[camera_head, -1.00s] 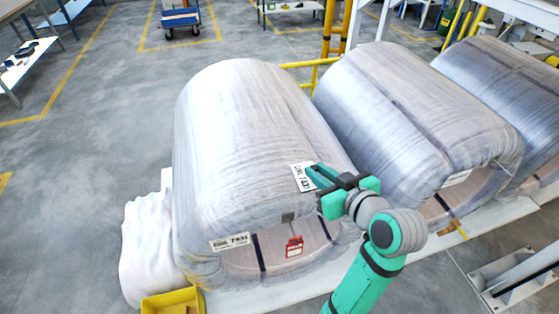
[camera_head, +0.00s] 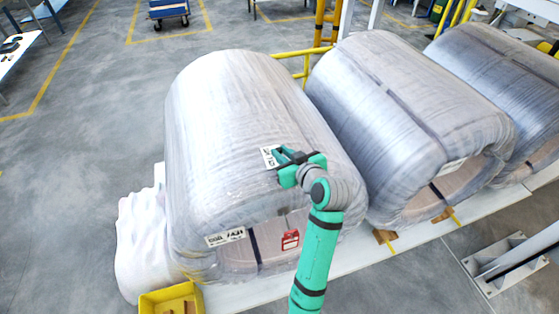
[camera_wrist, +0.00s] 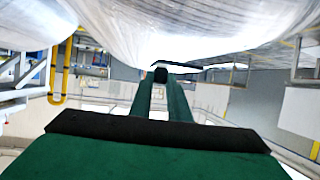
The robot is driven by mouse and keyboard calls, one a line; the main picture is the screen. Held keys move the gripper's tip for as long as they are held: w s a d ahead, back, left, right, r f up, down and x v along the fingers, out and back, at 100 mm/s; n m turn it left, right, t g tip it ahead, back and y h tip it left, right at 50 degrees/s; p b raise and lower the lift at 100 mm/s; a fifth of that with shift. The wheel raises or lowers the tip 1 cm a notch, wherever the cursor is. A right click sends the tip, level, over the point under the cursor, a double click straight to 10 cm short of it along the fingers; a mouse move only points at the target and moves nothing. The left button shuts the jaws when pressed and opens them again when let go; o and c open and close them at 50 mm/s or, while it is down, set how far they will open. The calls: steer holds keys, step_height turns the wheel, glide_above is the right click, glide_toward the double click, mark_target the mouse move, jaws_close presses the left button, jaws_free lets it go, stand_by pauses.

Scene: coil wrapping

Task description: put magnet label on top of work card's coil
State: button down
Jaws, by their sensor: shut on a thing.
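My gripper (camera_head: 281,157) is shut on the magnet label (camera_head: 268,155), a small white plate with black print. It holds the label over the right part of the nearest wrapped coil (camera_head: 225,110); I cannot tell whether the label touches the wrap. In the wrist view, the gripper fingers (camera_wrist: 160,76) close together below pale wrap, with a thin dark edge at their tips. A red-framed card (camera_head: 290,240) is at this coil's front face; its text is too small to read. A white printed label (camera_head: 226,238) sits on the front lower edge of the same coil.
Two more wrapped coils, one in the middle (camera_head: 400,120) and one at the right (camera_head: 500,80), stand close by. A yellow bin (camera_head: 170,301) and a white cloth heap (camera_head: 138,245) are at front left. A yellow rail (camera_head: 306,55) stands behind.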

steer(key=shift+w+a+f, duration=0.2)
steer(key=shift+w+f, duration=0.1)
steer(key=shift+f, duration=0.1)
steer(key=shift+w+a+f, duration=0.1)
steer(key=shift+w+f, duration=0.1)
steer(key=shift+f, duration=1.6)
steer(key=shift+f, duration=0.15)
steer(key=c, duration=1.7)
jaws_free()
steer(key=shift+o, duration=0.2)
